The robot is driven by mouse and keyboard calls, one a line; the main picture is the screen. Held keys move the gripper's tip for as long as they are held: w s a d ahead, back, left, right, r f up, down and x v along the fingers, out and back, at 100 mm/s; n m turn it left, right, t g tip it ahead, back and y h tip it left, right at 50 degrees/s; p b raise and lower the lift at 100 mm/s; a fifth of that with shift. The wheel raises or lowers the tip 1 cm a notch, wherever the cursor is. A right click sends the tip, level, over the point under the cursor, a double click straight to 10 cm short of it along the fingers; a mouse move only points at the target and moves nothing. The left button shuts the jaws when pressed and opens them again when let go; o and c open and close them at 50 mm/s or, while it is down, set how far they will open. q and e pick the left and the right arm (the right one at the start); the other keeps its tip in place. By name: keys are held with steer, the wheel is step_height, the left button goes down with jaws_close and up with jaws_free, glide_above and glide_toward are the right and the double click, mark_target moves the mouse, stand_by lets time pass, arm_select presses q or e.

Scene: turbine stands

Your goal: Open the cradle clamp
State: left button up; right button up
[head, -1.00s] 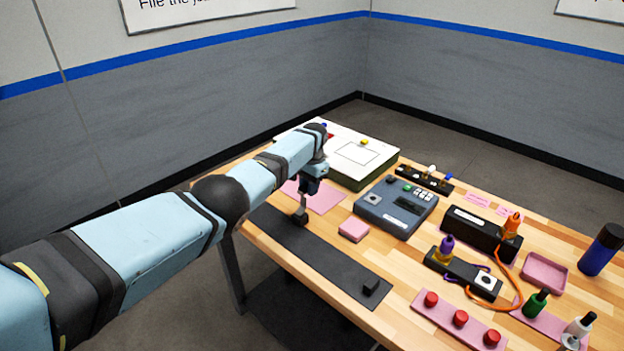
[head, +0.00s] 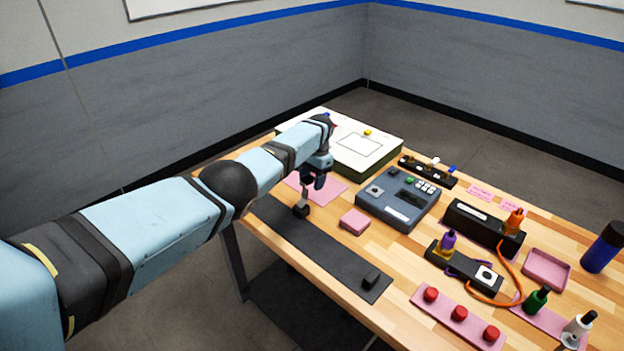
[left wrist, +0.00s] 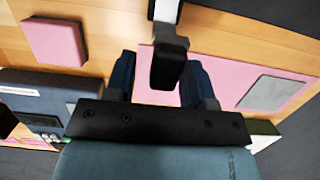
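The cradle clamp appears to be the small black block with a grey arm (head: 301,208) standing at the far end of the long dark strip (head: 330,252). Its arm looks upright. In the left wrist view the grey arm and black block (left wrist: 168,62) show between my fingers, with a gap on both sides. My left gripper (head: 316,181) is just above and behind the clamp in the head view. Its two dark blue fingers (left wrist: 160,82) are apart, and I see no contact with the clamp. A second small black block (head: 371,279) sits at the strip's near end. My right gripper is not in view.
A pink block (head: 354,222) and a grey-blue control box (head: 398,199) stand right of the strip. A pink mat (head: 326,193) lies behind the clamp, before a white-topped box (head: 372,152). Bottles, red caps and an orange cable crowd the table's right side.

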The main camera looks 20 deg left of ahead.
arm_select(q)
steer(key=shift+r, duration=0.2)
step_height(320, 180, up, 13)
steer(key=w+b, duration=0.1)
steer(key=w, duration=0.1)
steer(key=shift+w+d, duration=0.25)
steer(key=shift+d, duration=0.2)
steer(key=shift+s, duration=0.1)
